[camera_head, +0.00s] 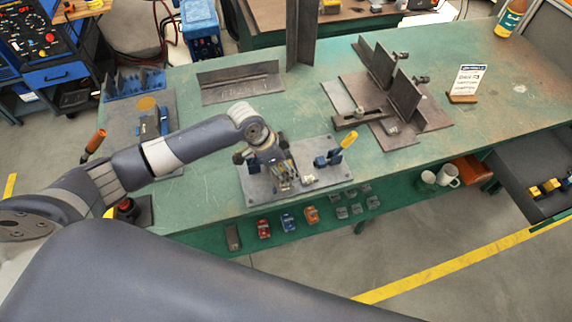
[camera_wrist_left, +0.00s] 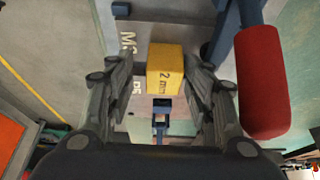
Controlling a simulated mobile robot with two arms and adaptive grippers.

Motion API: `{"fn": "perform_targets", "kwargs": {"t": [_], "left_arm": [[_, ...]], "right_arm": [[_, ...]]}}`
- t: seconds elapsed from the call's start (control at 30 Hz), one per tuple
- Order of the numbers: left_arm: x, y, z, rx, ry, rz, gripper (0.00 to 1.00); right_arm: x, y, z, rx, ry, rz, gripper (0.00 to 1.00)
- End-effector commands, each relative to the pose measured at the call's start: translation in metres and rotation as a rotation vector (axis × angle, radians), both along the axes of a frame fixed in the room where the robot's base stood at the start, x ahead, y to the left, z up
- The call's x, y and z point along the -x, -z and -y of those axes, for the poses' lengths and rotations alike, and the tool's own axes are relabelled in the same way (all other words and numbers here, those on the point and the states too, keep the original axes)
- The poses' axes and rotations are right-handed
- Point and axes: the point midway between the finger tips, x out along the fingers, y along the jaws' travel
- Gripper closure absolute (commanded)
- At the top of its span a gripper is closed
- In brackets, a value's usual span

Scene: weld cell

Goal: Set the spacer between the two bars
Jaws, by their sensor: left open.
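A yellow block marked "2 mm" (camera_wrist_left: 165,72), which looks like the spacer, sits on a grey plate in the left wrist view. My left gripper (camera_wrist_left: 160,100) is open, with one finger on each side of the block and gaps showing. In the head view my left gripper (camera_head: 284,182) is low over the grey plate (camera_head: 330,176) and hides the block. Two dark upright plates (camera_head: 404,98) stand on a brown base at the right; I cannot tell whether they are the two bars. My right gripper is not in view.
A red handle (camera_wrist_left: 262,82) is close beside the right finger in the wrist view. An angle piece (camera_head: 240,82) lies behind. Bare green tabletop (camera_head: 215,130) separates the fixtures.

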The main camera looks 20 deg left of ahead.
Motion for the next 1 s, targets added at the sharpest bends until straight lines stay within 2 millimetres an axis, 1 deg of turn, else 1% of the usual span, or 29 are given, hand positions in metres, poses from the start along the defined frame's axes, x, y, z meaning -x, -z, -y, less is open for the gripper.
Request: {"fn": "perform_targets", "kwargs": {"t": [0.03, 0.17, 0.27, 0.5, 0.63, 0.8, 1.0], "left_arm": [[-0.003, -0.002, -0.004, -0.005, -0.005, 0.006, 0.49], [-0.001, -0.012, -0.008, -0.005, -0.005, 0.008, 0.49], [0.003, -0.028, -0.013, -0.005, -0.004, 0.009, 0.49], [0.016, -0.076, -0.027, -0.004, -0.002, 0.006, 0.49], [0.021, -0.096, -0.033, -0.002, -0.001, 0.005, 0.49], [0.025, -0.110, -0.037, -0.002, 0.000, 0.003, 0.49], [0.026, -0.112, -0.038, -0.002, 0.000, 0.001, 0.49]], "right_arm": [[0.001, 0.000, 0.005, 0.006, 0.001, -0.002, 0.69], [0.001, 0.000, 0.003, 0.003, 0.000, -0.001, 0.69], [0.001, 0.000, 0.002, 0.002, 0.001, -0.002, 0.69], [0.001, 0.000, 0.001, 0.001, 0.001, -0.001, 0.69], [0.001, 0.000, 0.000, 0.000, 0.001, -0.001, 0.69], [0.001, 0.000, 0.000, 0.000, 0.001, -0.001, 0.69], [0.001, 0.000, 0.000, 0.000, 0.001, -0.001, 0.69]]}}
